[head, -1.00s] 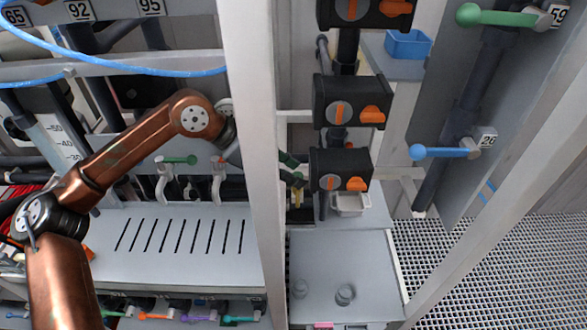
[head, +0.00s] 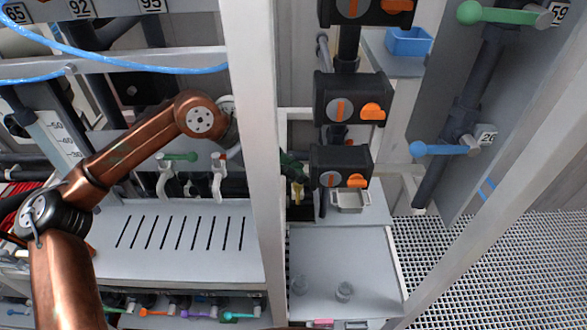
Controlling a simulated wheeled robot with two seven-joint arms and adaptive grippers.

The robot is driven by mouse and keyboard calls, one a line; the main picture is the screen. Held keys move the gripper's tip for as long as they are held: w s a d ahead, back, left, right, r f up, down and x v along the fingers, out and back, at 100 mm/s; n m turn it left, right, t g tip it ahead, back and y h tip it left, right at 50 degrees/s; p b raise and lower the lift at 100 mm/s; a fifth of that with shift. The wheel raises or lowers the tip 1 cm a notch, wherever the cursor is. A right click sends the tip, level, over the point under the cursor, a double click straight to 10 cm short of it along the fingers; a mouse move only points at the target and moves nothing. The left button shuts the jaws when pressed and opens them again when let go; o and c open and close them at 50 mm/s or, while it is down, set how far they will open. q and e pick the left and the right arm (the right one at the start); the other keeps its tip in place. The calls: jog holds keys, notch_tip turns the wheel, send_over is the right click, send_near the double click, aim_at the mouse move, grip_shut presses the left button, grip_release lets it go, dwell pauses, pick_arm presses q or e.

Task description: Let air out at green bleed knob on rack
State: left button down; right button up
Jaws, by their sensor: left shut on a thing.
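My left arm reaches in from the left and passes behind the pale upright post (head: 250,150). My left gripper (head: 292,166) shows only in part, just right of the post, as small dark green shapes beside the valve boxes. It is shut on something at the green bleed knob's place. The knob cannot be told apart from the fingertips, and the post hides the rest of the gripper. A small yellowish fitting (head: 298,192) hangs just below. My right gripper is not in view.
Black valve boxes with orange handles (head: 352,97) stack close to the gripper's right. A small pale tray (head: 350,201) sits below them. A blue-handled valve (head: 440,149) and a green-handled valve (head: 500,15) stand at right. A slotted grey panel (head: 180,240) lies under my arm.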

pick_arm(q)
jog(key=n+t+b, duration=0.1)
jog(key=b, duration=0.1)
jog(key=n+t+b, duration=0.1)
jog(key=b, duration=0.1)
jog(key=shift+s+f+n+y, duration=0.1)
jog(key=shift+f+n+y, duration=0.1)
jog(key=shift+n+y, duration=0.15)
jog(key=shift+r+n+t+b, duration=0.2)
jog(key=shift+n+t+b, duration=0.2)
jog(key=shift+n+b, duration=0.2)
jog(key=c, duration=1.7)
grip_release()
